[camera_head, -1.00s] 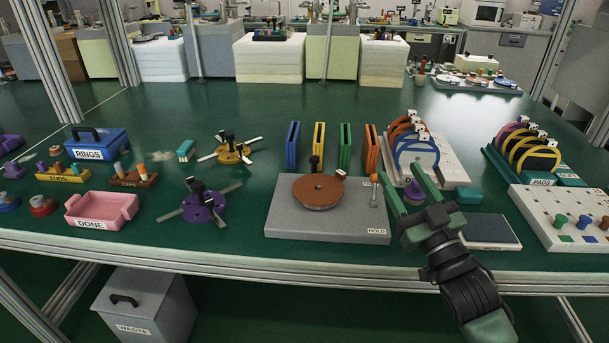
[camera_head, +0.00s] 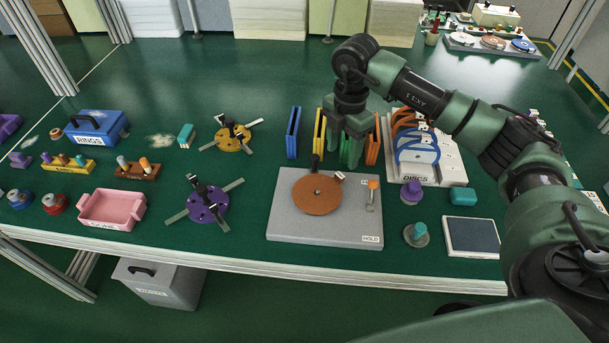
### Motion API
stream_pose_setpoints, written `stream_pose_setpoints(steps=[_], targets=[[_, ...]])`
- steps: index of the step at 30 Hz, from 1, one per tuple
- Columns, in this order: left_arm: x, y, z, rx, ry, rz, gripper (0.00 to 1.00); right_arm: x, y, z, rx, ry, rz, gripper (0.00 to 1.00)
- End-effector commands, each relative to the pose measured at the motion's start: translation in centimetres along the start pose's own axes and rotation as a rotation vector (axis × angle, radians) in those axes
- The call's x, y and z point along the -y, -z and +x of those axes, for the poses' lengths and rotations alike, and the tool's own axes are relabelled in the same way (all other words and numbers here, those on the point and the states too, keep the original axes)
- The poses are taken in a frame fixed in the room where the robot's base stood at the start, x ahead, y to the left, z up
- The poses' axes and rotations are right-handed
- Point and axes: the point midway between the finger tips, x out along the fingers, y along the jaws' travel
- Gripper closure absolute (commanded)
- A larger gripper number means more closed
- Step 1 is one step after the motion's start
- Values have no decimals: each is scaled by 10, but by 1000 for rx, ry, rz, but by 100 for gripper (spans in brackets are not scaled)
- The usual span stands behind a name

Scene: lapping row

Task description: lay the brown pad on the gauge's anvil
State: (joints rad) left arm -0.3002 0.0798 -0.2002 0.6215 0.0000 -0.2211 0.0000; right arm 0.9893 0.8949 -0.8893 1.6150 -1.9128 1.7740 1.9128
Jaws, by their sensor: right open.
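A round brown pad (camera_head: 316,194) lies flat on the grey gauge base (camera_head: 290,232), with a small white tag at its right edge and a black knob behind it. The base has a HOLD label and an orange-topped lever (camera_head: 372,190) at its right side. I cannot make out the anvil as a separate part under the pad. My right gripper (camera_head: 350,150) points down, open, behind the base, in front of or over the upright green slotted holder (camera_head: 344,152). It is apart from the pad, and nothing shows between its fingers. My left gripper is not in view.
Upright blue (camera_head: 293,133), yellow (camera_head: 318,130) and orange (camera_head: 373,150) holders flank the green one. A white DISCS rack (camera_head: 450,170) stands at right, under my arm. A purple spider-armed fixture (camera_head: 207,204) and pink tray (camera_head: 112,208) stand left.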

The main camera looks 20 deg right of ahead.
Motion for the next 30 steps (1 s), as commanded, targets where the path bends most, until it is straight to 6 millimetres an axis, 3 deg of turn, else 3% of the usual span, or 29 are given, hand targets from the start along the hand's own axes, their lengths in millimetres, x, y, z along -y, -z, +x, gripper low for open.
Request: stream_pose_setpoints(steps=[18,26,30], targets=[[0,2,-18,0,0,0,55,0,-4,73,10,6,8,46],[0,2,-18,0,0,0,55,0,-4,77,10,4,7,46],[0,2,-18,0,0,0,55,0,-4,77,9,4,7,82]])
